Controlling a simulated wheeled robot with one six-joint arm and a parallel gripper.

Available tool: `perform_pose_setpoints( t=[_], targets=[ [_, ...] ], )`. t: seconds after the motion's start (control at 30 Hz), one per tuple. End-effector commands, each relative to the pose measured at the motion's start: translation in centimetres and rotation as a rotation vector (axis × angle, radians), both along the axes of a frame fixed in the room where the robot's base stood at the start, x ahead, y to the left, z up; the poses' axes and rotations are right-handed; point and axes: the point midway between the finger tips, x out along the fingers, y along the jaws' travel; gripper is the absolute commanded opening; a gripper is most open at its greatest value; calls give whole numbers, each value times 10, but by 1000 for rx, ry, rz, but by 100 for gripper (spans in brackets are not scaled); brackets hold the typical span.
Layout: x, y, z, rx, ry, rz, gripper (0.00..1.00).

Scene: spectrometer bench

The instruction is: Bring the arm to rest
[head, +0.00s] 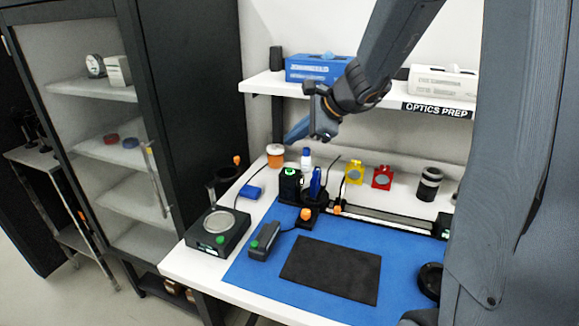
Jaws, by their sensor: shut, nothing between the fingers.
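My arm comes in from the top right and hangs in the air over the back of the bench, in front of the shelf. My gripper (290,138) is at its end, pointing down and left, above an orange-banded jar (275,155). It is shut and holds nothing. It appears apart from the things on the bench. A large grey-blue part of my own body covers the right side of the view.
The white bench (185,262) bears a blue mat (240,272) with a black pad (330,270). A scale-like device (217,232), yellow mount (354,174) and red mount (382,178) stand there. The shelf (265,83) holds a blue box (318,68). A glass-fronted cabinet (187,110) stands left.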

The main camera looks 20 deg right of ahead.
Motion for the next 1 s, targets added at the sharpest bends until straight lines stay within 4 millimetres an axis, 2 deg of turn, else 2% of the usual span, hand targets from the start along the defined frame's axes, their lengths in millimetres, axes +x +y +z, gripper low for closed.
perform_pose_setpoints(
  t=[0.13, 0.23, 0.37, 0.47, 0.6, 0.7, 0.83, 1.0],
  targets=[
    [-3, 2, -3, -11, 2, 13, 0],
    [-19, 9, -14, -75, 15, 89, 0],
    [-64, 24, -44, -254, 43, 314, 0],
    [-108, 30, -71, -427, 59, 555, 0],
    [-165, 28, -99, -654, 58, 914, 0],
    [-197, 23, -113, -789, 43, 1156, 0],
    [-225, 15, -123, -913, 17, 1401, 0],
    [-239, 11, -129, -985, -6, 1560, 0]
  ],
)
